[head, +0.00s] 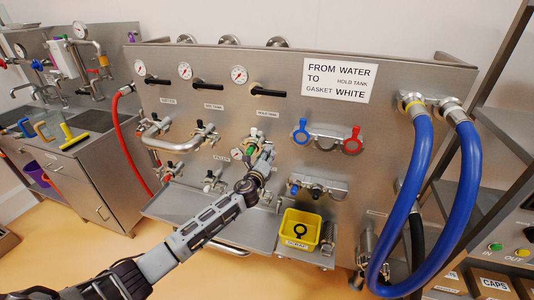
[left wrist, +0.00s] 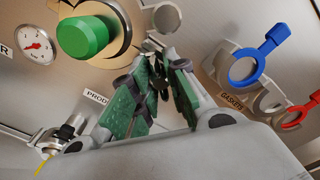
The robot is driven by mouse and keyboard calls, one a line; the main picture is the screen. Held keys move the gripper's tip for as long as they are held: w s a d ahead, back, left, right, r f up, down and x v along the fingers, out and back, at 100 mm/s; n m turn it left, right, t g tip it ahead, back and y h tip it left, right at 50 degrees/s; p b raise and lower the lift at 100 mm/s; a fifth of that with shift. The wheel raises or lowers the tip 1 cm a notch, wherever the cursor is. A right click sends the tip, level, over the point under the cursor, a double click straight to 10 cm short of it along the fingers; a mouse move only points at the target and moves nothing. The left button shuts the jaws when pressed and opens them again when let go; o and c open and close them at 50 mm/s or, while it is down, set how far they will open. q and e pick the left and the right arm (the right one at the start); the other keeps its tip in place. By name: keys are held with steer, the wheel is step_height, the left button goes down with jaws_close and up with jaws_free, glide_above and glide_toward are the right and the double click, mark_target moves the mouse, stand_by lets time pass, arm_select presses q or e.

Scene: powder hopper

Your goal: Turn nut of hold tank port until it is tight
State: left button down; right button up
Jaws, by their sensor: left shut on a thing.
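The hold tank port, with a green round plug or cap (head: 250,151), is on the steel panel below the right-hand gauge. In the left wrist view the green cap (left wrist: 82,37) sits in a metal clamp ring (left wrist: 124,30) at the upper left. My left gripper (head: 262,158) is at this port, just right of the cap. In the wrist view its green-padded fingers (left wrist: 163,88) are closed around a small dark metal part, apparently the clamp's nut (left wrist: 164,90). The fingers hide most of it, so its tightness cannot be seen. My right gripper is not in view.
Blue and red gasket rings (head: 302,132) hang right of the gripper. A yellow scrap bin (head: 299,231) with a black ring is below. Other clamped ports (head: 205,134) stand to the left. Blue hoses (head: 418,170) hang at the right. A sign (head: 339,80) reads FROM WATER TO HOLD TANK, GASKET WHITE.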

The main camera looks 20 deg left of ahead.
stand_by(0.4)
arm_select(q)
steer(key=m+p, duration=0.4)
steer(key=m, duration=0.2)
steer(key=shift+m+p, duration=0.4)
steer(key=shift+m, duration=0.3)
steer(key=shift+f, duration=0.1)
steer(key=shift+m, duration=0.3)
steer(key=shift+m+p, duration=1.1)
steer(key=shift+m, duration=0.1)
steer(key=c, duration=1.6)
jaws_free()
steer(key=shift+o, duration=0.2)
steer(key=shift+s, duration=0.15)
